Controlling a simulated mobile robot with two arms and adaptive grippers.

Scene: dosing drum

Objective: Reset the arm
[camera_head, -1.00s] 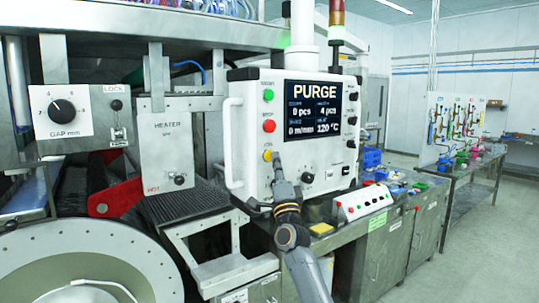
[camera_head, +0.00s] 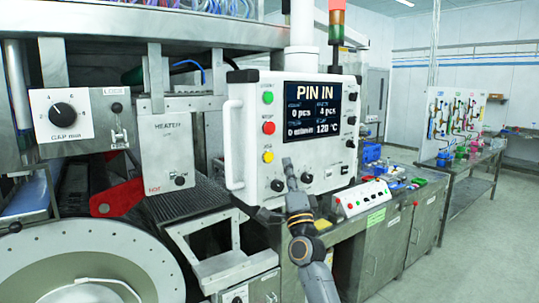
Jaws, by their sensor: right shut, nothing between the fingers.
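My right gripper (camera_head: 288,166) is shut and empty. Its fingertips stand in front of the lower part of the white control panel (camera_head: 323,178), right of and slightly below the yellow button (camera_head: 268,157). I see a gap in the picture between fingertips and button. My right arm comes up from the bottom, right of centre. The panel's screen (camera_head: 313,107) reads "PIN IN", with 0 pcs, 4 pcs and 120 °C. Green (camera_head: 268,97) and red (camera_head: 268,128) buttons sit above the yellow one. My left gripper is out of view.
A heater box (camera_head: 168,150) marked HOT and a gap knob plate (camera_head: 62,115) are at the left, above a large drum (camera_head: 60,255). A white button box (camera_head: 362,197) stands on the bench right of my arm. Open floor (camera_head: 465,250) lies at the right.

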